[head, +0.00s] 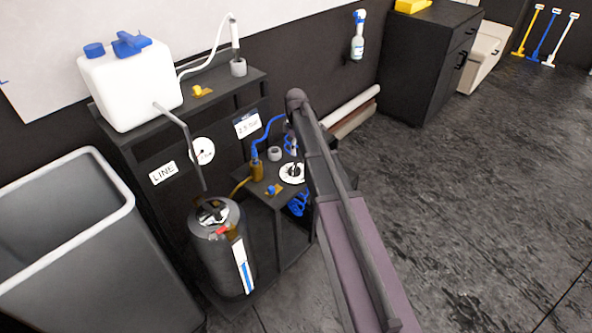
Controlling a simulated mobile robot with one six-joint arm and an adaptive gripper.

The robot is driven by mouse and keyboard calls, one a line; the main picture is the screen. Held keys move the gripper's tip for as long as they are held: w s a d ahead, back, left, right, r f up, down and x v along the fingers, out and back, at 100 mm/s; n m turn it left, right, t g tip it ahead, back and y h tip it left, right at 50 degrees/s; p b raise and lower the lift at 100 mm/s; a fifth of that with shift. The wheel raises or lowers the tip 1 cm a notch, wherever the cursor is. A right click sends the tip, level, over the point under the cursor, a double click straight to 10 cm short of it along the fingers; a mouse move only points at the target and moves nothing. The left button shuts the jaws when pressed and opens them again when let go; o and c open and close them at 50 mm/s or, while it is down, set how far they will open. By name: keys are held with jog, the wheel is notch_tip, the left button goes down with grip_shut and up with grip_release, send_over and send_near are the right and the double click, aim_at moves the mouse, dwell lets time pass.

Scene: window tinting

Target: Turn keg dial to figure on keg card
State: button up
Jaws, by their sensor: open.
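The keg (208,262) is a dark cylinder standing upright at the front of the black stand, with a red part on top and a white and blue strip on its side. A white card (247,124) on the stand's back panel seems to read "2.5 bar". A white disc with a dark centre (292,173), seemingly the dial, lies on the low shelf; its pointer is too small to read. My arm rises from the bottom right and ends beside the disc, covering part of that area. My gripper cannot be made out, hidden behind the arm.
A round white gauge (202,151) and a LINE sign (163,173) are on the stand. A white tank (130,85) stands on top. A brass fitting (257,170) with a blue hose is left of the disc. A grey bin (60,255) is at left. Floor at right is clear.

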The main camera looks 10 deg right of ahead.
aim_at(296, 166)
jog(key=shift+f+b, duration=4.6)
jog(key=shift+f, duration=0.25)
jog(key=c, duration=1)
